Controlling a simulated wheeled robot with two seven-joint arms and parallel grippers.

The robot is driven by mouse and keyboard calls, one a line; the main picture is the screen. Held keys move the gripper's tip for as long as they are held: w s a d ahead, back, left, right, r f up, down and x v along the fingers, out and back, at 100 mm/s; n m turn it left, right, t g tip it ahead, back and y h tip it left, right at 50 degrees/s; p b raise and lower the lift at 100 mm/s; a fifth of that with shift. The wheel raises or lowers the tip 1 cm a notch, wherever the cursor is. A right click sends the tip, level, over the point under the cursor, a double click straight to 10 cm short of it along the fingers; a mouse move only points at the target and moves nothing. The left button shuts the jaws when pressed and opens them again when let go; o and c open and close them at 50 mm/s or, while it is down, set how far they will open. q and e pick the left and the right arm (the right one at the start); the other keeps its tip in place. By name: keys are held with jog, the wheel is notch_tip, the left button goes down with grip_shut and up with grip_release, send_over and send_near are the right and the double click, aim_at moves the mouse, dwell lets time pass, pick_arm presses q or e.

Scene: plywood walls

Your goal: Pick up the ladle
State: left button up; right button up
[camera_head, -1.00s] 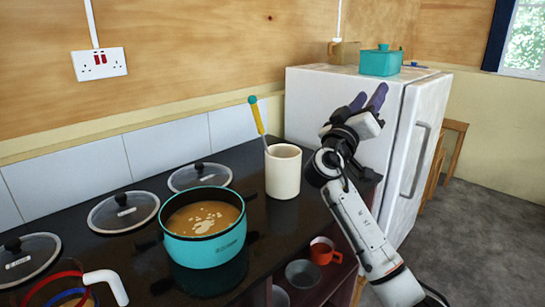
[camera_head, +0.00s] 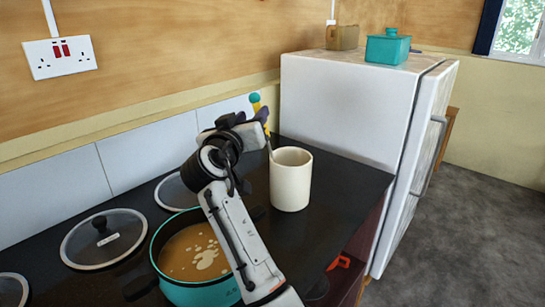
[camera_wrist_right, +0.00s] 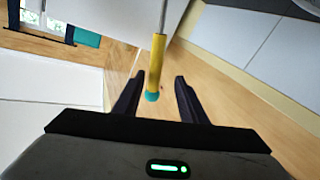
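The ladle (camera_head: 256,105) has a yellow handle with a teal end and leans in a cream cylindrical holder (camera_head: 291,182) on the black counter. Its lower end is hidden inside the holder. My right gripper (camera_head: 264,118) is at the upper handle and partly covers it in the head view. In the right wrist view the gripper (camera_wrist_right: 158,82) is open, and the ladle's yellow handle (camera_wrist_right: 157,62) lies between the two fingers with gaps on both sides. My left gripper is not in view.
A teal pot of soup (camera_head: 163,258) stands left of the holder, below my right forearm. Glass lids (camera_head: 103,240) lie behind it along the tiled wall. A white fridge (camera_head: 345,110) with a teal pot (camera_head: 387,48) on top stands to the right.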

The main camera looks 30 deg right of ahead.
jog(key=shift+w+d+r, duration=0.2)
jog(key=shift+w+d, duration=0.25)
jog(key=shift+d, duration=0.35)
jog(key=shift+w+d, duration=0.2)
jog(key=x, duration=0.1)
jog(key=p+x, duration=0.1)
jog(key=x, duration=0.1)
jog(key=p+x, duration=0.1)
jog(key=x, duration=0.1)
jog(key=shift+s+d+f, duration=0.15)
jog(key=shift+f, duration=0.15)
jog(key=c, duration=0.8)
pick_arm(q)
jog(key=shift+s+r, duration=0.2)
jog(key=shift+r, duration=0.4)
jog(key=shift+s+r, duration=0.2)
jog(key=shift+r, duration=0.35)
pick_arm(e)
grip_shut()
